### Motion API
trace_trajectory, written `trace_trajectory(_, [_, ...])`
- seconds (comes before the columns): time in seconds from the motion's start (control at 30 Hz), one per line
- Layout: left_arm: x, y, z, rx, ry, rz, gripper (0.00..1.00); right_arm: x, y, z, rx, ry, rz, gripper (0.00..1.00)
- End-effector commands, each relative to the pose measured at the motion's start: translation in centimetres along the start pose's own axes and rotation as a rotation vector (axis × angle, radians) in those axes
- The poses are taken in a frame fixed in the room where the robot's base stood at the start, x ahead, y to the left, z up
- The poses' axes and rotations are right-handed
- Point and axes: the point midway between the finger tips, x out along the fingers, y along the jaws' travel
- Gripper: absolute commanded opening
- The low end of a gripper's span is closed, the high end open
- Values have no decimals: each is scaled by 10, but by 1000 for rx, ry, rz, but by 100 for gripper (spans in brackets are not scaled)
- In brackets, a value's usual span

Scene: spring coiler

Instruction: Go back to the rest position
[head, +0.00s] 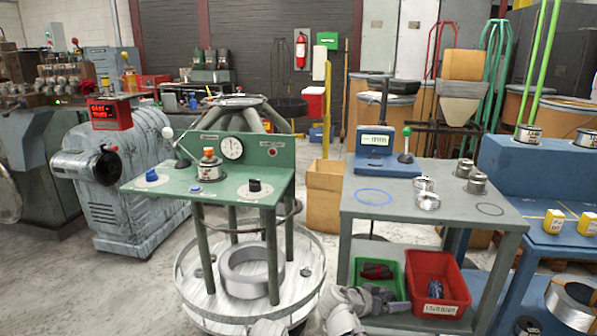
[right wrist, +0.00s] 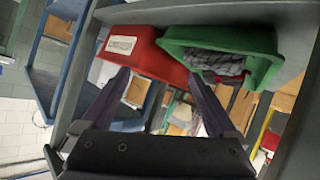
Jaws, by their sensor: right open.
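My right gripper (head: 392,304) is low at the front of the grey cart, before the green bin (head: 397,274) and the red bin (head: 452,268). In the right wrist view its two dark fingers (right wrist: 160,82) are spread apart with nothing held between them. That view shows the red bin (right wrist: 150,52) at left and the green bin (right wrist: 215,52) at right, beyond the fingertips. The green bin holds dark and reddish items; the red bin holds bluish-grey items. My left gripper is not in view.
The grey cart (head: 430,205) has a top shelf above the bins, with metal spools (head: 477,182), a blue ring (head: 373,197) and a blue gauge stand (head: 388,160). A green-topped table (head: 215,190) stands to the left. A blue bench (head: 535,180) stands at right.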

Motion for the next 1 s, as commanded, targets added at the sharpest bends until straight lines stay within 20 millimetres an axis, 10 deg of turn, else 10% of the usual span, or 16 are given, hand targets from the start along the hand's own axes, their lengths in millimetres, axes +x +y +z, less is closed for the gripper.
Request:
trace_trajectory(0.2, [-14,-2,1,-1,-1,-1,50,-77,-10,115,-475,-419,-231,94])
trace_trajectory(0.57, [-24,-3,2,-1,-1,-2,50,-200,-5,217,-1044,-744,-739,94])
trace_trajectory(1.0, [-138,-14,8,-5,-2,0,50,-252,22,119,-1041,-747,-740,94])
